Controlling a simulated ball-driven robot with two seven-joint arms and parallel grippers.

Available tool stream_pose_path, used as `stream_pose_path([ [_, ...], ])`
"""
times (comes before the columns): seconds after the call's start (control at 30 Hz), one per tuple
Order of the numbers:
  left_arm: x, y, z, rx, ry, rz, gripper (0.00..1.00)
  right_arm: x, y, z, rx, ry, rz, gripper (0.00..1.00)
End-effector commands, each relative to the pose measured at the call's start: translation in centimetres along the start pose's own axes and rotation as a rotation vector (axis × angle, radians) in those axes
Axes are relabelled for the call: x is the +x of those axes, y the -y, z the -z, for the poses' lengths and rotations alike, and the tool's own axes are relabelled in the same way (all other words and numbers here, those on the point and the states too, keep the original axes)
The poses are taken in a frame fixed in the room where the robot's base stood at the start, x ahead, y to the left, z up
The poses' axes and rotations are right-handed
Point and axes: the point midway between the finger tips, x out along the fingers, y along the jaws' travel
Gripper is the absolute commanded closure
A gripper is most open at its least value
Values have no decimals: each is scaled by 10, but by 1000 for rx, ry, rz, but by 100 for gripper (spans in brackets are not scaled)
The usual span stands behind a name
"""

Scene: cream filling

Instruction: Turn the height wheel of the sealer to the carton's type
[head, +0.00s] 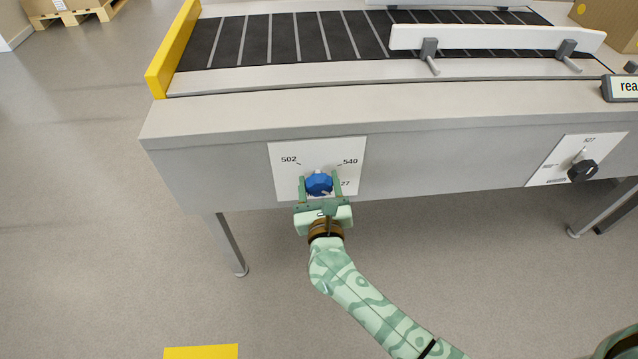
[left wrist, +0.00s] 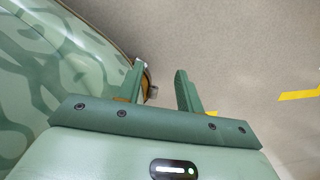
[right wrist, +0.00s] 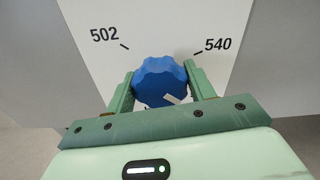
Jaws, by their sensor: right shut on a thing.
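The blue wheel (head: 319,184) sits on a white plate (head: 352,158) on the sealer's front, also seen in the right wrist view (right wrist: 160,76). The plate reads 502 at upper left, 540 at upper right and a partly hidden number ending in 27 at lower right. The wheel's white pointer mark (right wrist: 175,99) points to the lower right, toward that number; exact alignment is hard to tell. My right gripper (head: 319,180) is shut on the wheel, one finger on each side. My left gripper (left wrist: 160,85) is open and empty, above the floor. No carton shows on the belt.
A second plate (head: 548,172) with a black knob (head: 582,171) and the number 527 is further right. A display (head: 622,87) reading "rea" is cut off. The belt (head: 290,40) has a white guide rail (head: 490,38) above it. A brown box (head: 607,30) stands at the upper right.

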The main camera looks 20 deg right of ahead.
Motion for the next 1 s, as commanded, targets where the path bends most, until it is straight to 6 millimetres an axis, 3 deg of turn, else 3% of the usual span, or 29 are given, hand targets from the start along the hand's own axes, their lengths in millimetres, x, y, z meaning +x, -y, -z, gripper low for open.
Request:
stream_pose_path([
  [0.23,0,0,0,0,0,0,64,-2,-1,4,-2,-8,-3,69],
  [0.27,0,0,0,-1,0,0,64,-2,-1,4,-2,-9,-3,38],
  [0.3,0,0,0,-1,0,0,64,-2,-1,4,-2,-8,-2,27],
  [0.33,0,0,0,-1,0,0,64,-2,-1,4,-2,-8,-2,24],
  [0.67,-1,0,1,-3,-5,0,64,-4,0,1,-2,-3,-1,24],
  [0.73,3,-5,-8,-10,4,-10,64,-12,0,0,-3,-2,-1,24],
  [0.87,10,-18,-33,-38,21,-35,64,-39,0,-2,-2,-3,-2,24],
  [1.0,15,-32,-64,-81,37,-60,64,-78,1,-2,-3,-3,-2,24],
])
